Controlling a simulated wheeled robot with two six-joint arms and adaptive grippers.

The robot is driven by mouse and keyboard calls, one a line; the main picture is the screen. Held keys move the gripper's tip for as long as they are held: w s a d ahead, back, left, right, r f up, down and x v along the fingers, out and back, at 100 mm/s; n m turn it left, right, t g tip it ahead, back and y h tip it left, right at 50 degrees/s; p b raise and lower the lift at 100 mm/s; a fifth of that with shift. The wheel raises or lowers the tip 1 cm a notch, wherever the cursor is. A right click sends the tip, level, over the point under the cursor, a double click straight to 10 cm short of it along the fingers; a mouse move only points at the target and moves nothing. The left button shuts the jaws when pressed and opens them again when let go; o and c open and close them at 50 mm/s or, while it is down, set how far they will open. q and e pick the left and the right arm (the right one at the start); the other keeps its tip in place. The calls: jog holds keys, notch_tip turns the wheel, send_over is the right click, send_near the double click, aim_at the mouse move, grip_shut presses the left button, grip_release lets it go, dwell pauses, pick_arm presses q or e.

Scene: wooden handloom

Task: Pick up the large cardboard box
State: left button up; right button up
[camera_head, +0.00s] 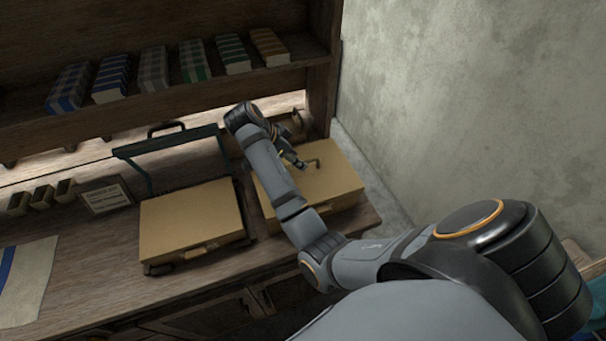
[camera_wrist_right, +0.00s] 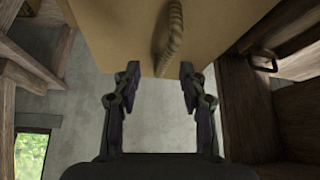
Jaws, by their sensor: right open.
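A tan cardboard box (camera_head: 335,188) lies on the wooden table at the right, partly hidden by my right arm. A second tan box (camera_head: 190,222) lies to its left. My right gripper (camera_head: 300,163) is over the right-hand box. In the right wrist view, my right gripper (camera_wrist_right: 160,74) is open and empty. A tan box face (camera_wrist_right: 115,25) fills the top of that view, and its rope handle (camera_wrist_right: 173,38) lies just ahead of the fingertips, roughly between them. I cannot tell whether the fingers touch it. My left gripper is not in view.
A green metal frame (camera_head: 170,143) with a dark handle stands behind the left box. A small sign (camera_head: 106,196) is at the left. A shelf (camera_head: 180,107) with folded cloths runs above. A concrete wall (camera_head: 450,90) bounds the right. A striped cloth (camera_head: 25,280) lies front left.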

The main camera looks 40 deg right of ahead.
aim_at(303, 185)
jog(key=shift+w+d+f, duration=0.2)
jog(key=shift+d, duration=0.05)
jog(key=shift+d+f+b, duration=0.25)
jog(key=shift+f+b, duration=0.05)
jog(key=shift+f, duration=0.2)
jog(key=p+x, duration=0.1)
jog(key=x, duration=0.1)
jog(key=shift+d+f, duration=0.2)
jog(key=shift+f, duration=0.15)
jog(key=shift+w+d+f, duration=0.15)
jog(key=shift+d+f, duration=0.1)
jog(key=shift+f, duration=0.1)
jog(key=shift+a+r, duration=0.1)
jog(key=shift+a, duration=0.05)
jog(key=c, duration=0.5)
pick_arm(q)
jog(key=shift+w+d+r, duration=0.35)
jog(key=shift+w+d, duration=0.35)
pick_arm(e)
grip_shut()
